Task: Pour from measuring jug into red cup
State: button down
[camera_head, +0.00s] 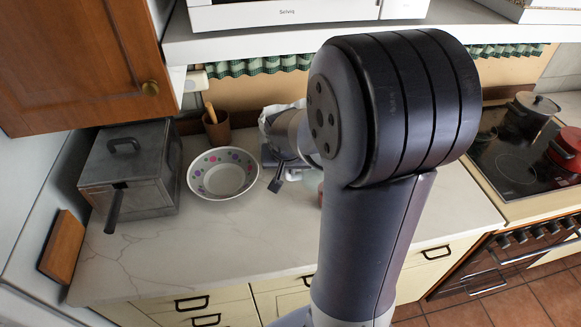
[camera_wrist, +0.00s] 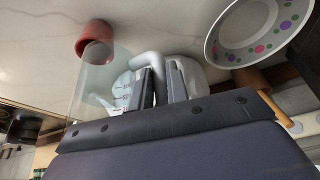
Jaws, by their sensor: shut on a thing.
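My gripper (camera_wrist: 162,75) is shut on the pale handle of the measuring jug (camera_wrist: 118,92) in the wrist view. In the head view my arm covers most of the jug and cup; only a sliver of red (camera_head: 320,193) shows at the arm's edge. My gripper (camera_head: 277,178) is partly visible there, right of the bowl.
A white bowl with coloured dots (camera_head: 223,173) stands left of my gripper. A hob with pots (camera_head: 515,150) is at right. The front counter is clear.

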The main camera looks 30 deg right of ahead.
jog(key=shift+w+a+r+m+t+y, duration=0.1)
jog(key=shift+a+r+m+t+y, duration=0.1)
jog(key=shift+y, duration=0.6)
jog(key=shift+w+a+r+m+t+y, duration=0.1)
jog(key=shift+a+t+y, duration=0.1)
jog(key=shift+y, duration=0.6)
jog(key=shift+d+b, duration=0.1)
jog(key=shift+b, duration=0.7)
jog(key=shift+r+y, duration=0.15)
jog(key=shift+y, duration=0.15)
jog(key=shift+r+y+b, duration=0.25)
jog(key=shift+y+b, duration=0.05)
jog(key=shift+b, duration=0.3)
jog(key=shift+r+t, duration=0.15)
jog(key=shift+t, duration=0.15)
jog(key=shift+f+b, duration=0.4)
jog(key=shift+b, duration=0.45)
